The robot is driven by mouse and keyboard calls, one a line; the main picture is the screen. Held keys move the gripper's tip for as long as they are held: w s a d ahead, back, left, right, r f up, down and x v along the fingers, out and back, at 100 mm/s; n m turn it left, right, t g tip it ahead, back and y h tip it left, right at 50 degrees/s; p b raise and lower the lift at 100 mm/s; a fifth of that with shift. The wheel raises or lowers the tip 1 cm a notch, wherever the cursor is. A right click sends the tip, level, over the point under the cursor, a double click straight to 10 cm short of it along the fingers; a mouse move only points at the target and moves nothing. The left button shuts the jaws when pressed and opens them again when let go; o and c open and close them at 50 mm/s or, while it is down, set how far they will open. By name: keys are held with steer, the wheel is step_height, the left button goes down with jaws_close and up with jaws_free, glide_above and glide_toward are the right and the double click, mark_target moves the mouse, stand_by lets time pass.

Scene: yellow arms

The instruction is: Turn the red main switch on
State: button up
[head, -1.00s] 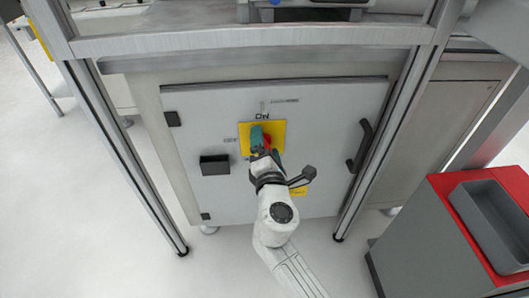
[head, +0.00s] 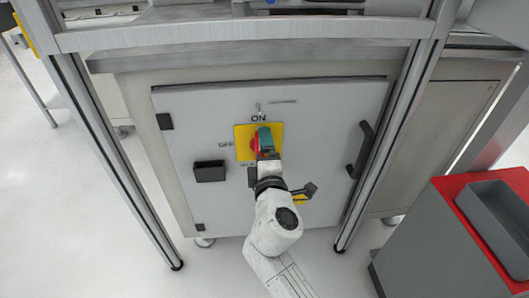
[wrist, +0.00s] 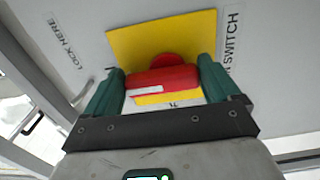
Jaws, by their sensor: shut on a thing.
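The red main switch (head: 254,145) sits on a yellow plate (head: 242,133) on the grey cabinet door. ON is printed above the plate and OFF to its left. My gripper (head: 263,139) is at the switch, and its green finger hides part of the red handle in the head view. In the wrist view my gripper (wrist: 162,82) has a green finger on each side of the red handle (wrist: 162,78) and is shut on it. The yellow plate (wrist: 150,38) lies just behind. The handle's exact angle is hard to tell.
A black box (head: 209,171) sticks out of the door left of the switch, and a black door handle (head: 360,150) is to the right. Metal frame posts stand on both sides. A grey cabinet with a red top (head: 450,190) is at the right.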

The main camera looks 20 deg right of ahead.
steer(key=shift+f, duration=0.1)
steer(key=o, duration=0.8)
steer(key=p+v, duration=0.1)
steer(key=v, duration=0.9)
steer(key=shift+s+p, duration=0.4)
